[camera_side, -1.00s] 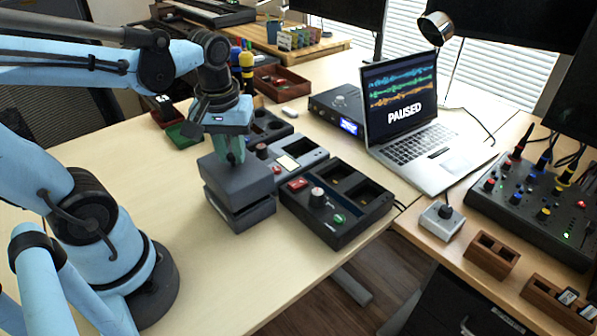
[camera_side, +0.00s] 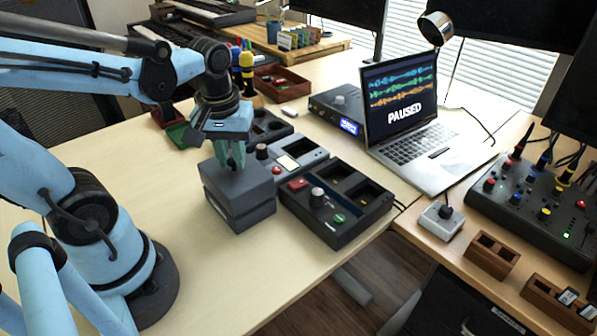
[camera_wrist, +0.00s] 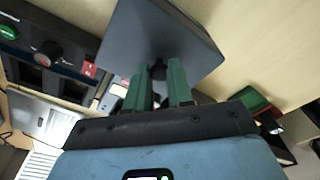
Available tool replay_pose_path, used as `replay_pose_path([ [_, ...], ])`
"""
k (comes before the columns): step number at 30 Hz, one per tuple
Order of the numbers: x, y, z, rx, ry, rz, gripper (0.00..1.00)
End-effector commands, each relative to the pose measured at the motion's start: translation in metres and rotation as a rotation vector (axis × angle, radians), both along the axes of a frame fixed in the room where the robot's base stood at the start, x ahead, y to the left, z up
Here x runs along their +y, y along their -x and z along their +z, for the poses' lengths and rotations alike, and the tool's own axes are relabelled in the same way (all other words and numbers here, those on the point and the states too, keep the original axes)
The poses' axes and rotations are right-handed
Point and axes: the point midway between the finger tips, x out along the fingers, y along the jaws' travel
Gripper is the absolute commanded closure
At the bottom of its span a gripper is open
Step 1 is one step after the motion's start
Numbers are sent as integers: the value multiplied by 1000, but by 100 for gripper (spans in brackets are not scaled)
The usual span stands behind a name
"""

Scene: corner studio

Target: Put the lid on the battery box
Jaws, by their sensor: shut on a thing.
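The dark grey lid (camera_side: 252,180) lies on top of the dark grey battery box (camera_side: 241,219) at the table's front middle. The wrist view shows the lid (camera_wrist: 160,35) from above, with the knob (camera_wrist: 158,70) between the fingers of my gripper (camera_wrist: 162,82). In that view the lid hides the box. Whether the lid is fully seated cannot be told.
A dark charger with a red switch and knob (camera_side: 335,205) stands close to the box's right. A grey unit (camera_side: 290,160) is behind it. The laptop (camera_side: 415,140) is farther right. Bare table (camera_side: 185,215) lies left and in front of the box.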

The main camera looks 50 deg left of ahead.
Motion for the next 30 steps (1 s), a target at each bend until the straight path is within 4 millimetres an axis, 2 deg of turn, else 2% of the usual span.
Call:
replay_pose_path([
  [14, 0, 0, -1, 0, 0, 0, 100],
  [30, 0, -1, -10, 0, 0, 0, 100],
])
